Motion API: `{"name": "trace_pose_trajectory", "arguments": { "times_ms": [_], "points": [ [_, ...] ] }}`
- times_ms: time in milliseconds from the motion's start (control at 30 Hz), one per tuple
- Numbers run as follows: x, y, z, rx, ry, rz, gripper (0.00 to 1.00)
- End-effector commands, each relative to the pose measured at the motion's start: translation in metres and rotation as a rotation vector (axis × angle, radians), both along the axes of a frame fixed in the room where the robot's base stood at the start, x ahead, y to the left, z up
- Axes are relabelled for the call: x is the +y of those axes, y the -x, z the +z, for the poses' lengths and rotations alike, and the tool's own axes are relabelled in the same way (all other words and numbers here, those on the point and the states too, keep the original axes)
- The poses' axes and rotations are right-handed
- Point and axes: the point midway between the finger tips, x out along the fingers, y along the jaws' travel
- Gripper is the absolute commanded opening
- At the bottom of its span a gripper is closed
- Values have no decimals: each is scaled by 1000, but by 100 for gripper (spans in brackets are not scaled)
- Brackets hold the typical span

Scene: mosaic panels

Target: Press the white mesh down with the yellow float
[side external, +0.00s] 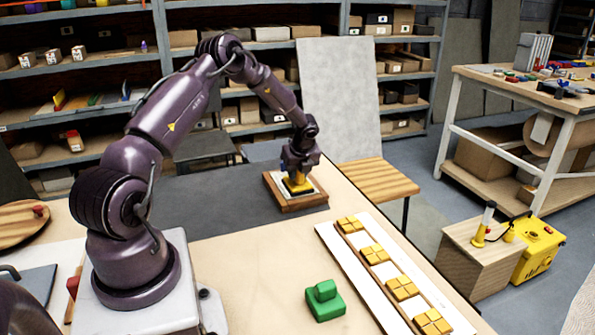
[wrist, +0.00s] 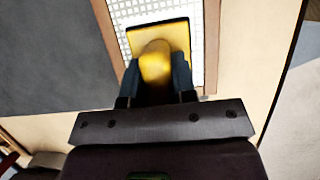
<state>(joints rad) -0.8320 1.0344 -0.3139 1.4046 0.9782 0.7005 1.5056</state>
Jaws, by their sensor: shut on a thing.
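The yellow float (side external: 298,184) is in my gripper (side external: 299,172), at the far end of the table. In the wrist view my gripper (wrist: 157,80) is shut on the float's rounded yellow handle (wrist: 156,62), with a dark finger on each side. The float's flat plate (wrist: 175,33) lies over the white mesh (wrist: 128,14), which sits inside a wooden frame (wrist: 210,45). The float looks level on or just above the mesh; whether it touches I cannot tell. The float hides part of the mesh. In the side view the frame (side external: 305,205) lies flat on the table.
A white board (side external: 345,262) with several groups of yellow tiles (side external: 374,254) lies along the table's right side. The table between my base and the frame is clear.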

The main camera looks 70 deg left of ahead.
Motion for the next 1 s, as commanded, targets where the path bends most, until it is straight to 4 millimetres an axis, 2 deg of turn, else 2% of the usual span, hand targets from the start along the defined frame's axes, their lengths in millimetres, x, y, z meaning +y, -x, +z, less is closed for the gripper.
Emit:
{"name": "trace_pose_trajectory", "arguments": {
  "times_ms": [267,1000],
  "points": [
    [0,0,1,0,1,0,6],
    [0,0,59,-2,-1,-1,6]
  ]
}}
